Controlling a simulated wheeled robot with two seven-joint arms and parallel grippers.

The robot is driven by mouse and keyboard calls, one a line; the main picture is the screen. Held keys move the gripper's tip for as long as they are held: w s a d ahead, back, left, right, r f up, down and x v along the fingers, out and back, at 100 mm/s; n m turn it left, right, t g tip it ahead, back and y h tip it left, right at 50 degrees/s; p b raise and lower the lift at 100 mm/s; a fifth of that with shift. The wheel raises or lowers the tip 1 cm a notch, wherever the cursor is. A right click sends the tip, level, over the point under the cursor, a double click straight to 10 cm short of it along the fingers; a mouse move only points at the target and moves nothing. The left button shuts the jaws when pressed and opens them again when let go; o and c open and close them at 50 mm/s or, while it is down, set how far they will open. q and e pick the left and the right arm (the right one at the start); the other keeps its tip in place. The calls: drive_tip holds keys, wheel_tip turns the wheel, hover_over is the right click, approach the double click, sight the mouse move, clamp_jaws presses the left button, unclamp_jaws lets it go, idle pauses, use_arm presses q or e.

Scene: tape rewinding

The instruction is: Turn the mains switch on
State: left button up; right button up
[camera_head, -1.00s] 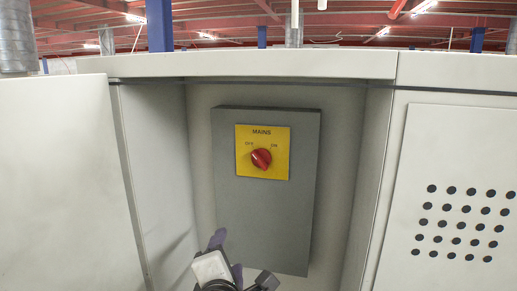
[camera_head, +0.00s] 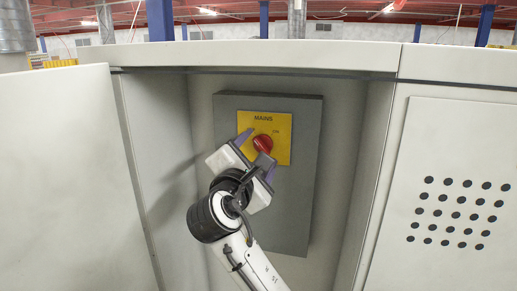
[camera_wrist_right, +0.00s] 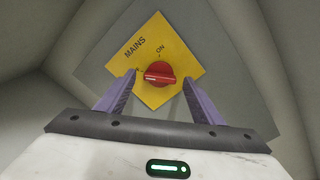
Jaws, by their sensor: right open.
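The mains switch is a round red knob (camera_head: 263,144) on a yellow plate (camera_head: 283,124) marked MAINS, fixed to a grey box. In the right wrist view the red knob (camera_wrist_right: 160,75) lies between the fingertips, with a pale line across it; the line's left end is near the partly covered OFF mark. The ON mark shows above the knob. My right gripper (camera_head: 257,152) is open in front of the plate, one finger on either side of the knob. I cannot tell whether the fingers touch it. My left gripper is not in view.
The grey box (camera_head: 285,215) stands inside a pale cabinet recess. The side walls (camera_head: 158,150) are close on the left and right. An open door panel (camera_head: 55,180) is at the left, and a panel with round holes (camera_head: 455,130) is at the right.

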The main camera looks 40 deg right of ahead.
drive_tip(key=shift+w+d, duration=0.25)
drive_tip(key=c, duration=1)
drive_tip(key=shift+c, duration=0.2)
